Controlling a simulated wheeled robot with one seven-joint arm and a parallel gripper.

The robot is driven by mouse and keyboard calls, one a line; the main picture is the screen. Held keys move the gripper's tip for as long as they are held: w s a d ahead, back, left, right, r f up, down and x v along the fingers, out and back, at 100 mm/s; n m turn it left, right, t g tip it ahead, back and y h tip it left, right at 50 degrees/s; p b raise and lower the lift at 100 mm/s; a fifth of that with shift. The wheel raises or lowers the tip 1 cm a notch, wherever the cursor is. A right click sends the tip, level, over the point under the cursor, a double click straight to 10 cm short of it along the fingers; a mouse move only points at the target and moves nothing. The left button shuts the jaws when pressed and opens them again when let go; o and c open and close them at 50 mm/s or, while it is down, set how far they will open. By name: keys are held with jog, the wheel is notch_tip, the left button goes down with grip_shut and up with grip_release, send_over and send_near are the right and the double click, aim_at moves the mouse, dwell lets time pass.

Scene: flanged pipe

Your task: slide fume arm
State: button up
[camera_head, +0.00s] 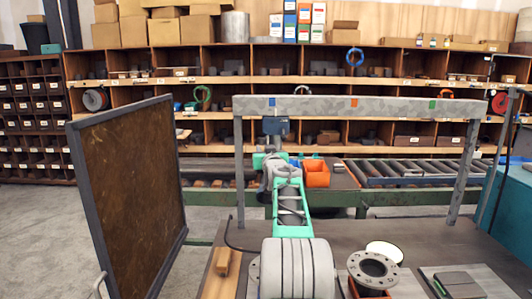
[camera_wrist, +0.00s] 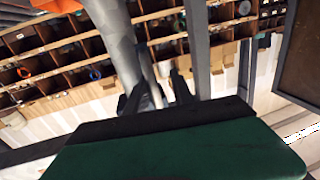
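The overhead beam (camera_head: 340,105) is a mottled grey bar with small coloured marks, carried on two posts. A dark blue-grey carriage (camera_head: 276,125) hangs under it, left of the middle. My green and grey arm reaches forward to my gripper (camera_head: 272,160), just below the carriage. In the wrist view, which is upside down, my gripper's dark fingers (camera_wrist: 158,95) stand apart. A gap seems to show by the right finger, so contact on both sides is not visible. My arm hides much of the tube in the head view.
A dark framed screen (camera_head: 130,200) stands at the left. A flanged pipe piece (camera_head: 373,268) stands on the bench (camera_head: 440,240) at the front right. Beam posts stand on both sides of my arm.

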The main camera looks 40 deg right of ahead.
jog(key=shift+o, duration=0.8)
jog(key=shift+w+a, duration=0.3)
jog(key=shift+a, duration=0.05)
jog(key=shift+s+d, duration=0.1)
jog(key=shift+s, duration=0.15)
jog(key=b+v, duration=0.2)
jog(key=v, duration=0.5)
jog(key=shift+s+a+b, duration=0.2)
jog(key=shift+a+b, duration=0.05)
jog(key=shift+b, duration=0.1)
